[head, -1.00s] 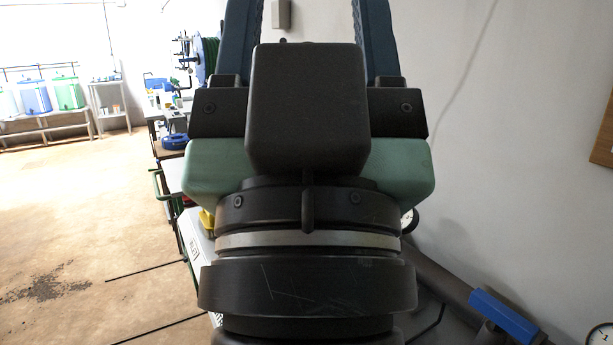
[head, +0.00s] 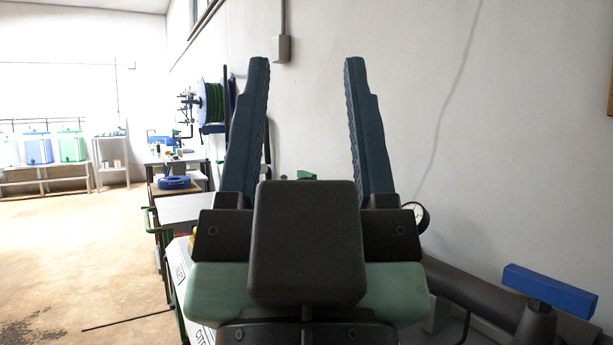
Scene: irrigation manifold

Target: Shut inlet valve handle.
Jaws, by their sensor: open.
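My gripper (head: 307,66) fills the middle of the head view, its two dark blue fingers pointing up and spread wide apart. Nothing is held between them. A blue bar-shaped handle (head: 550,290) sits on a dark stem above a dark grey pipe (head: 480,293) at the lower right, well apart from my gripper. I cannot tell whether this is the inlet valve handle. A small green part (head: 306,175) shows behind the gripper body, between the fingers; most of it is hidden.
A round gauge (head: 420,216) stands just right of my gripper, partly hidden. A white wall is close on the right. A white lettered panel (head: 180,273) is at the lower left. Benches, a hose reel (head: 212,103) and tanks stand farther back. The left floor is open.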

